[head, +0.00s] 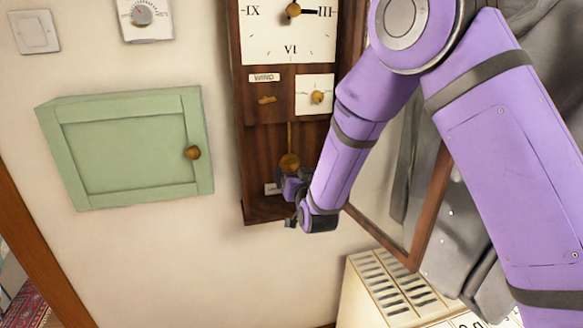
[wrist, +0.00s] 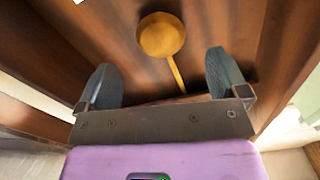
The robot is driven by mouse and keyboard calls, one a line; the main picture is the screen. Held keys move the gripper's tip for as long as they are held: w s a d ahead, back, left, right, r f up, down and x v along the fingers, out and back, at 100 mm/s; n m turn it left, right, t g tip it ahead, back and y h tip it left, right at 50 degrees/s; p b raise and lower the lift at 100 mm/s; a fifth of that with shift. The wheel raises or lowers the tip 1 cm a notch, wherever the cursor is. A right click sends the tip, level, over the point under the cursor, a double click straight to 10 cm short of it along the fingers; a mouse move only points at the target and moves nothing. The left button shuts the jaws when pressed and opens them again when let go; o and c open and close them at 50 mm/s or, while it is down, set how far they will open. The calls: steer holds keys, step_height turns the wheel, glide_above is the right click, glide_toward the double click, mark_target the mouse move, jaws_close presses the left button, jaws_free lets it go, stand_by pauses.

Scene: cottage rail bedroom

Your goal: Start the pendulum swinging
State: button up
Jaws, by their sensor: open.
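A tall dark wooden wall clock (head: 262,140) hangs in the middle of the head view. Its pendulum has a round brass bob (head: 289,162) on a thin rod in the lower case. My gripper (head: 290,188) is at the lower case, just below the bob in the head view, and its fingers are partly hidden. In the wrist view my gripper (wrist: 160,80) is open, with one dark finger on each side and nothing held. The bob (wrist: 160,35) shows beyond the fingertips, and the rod runs down into the gap between them. I see no clear contact.
A green wall cabinet (head: 130,145) with a brass knob is left of the clock. A wooden-framed panel (head: 425,215) and grey garments (head: 440,210) are to the right. A cream slotted unit (head: 385,285) stands below. The wall below the cabinet is clear.

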mark_target(290, 166)
steer(key=shift+x, duration=2.75)
steer(key=c, duration=1.3)
steer(key=shift+o, duration=0.2)
steer(key=a+m, duration=0.1)
steer(key=a, duration=0.1)
steer(key=s+a+m, duration=0.1)
steer(key=a, duration=0.1)
steer(key=shift+s+r, duration=0.1)
steer(key=shift+r, duration=0.15)
steer(key=o, duration=1.3)
steer(key=shift+c, duration=0.2)
steer(key=shift+s, duration=0.15)
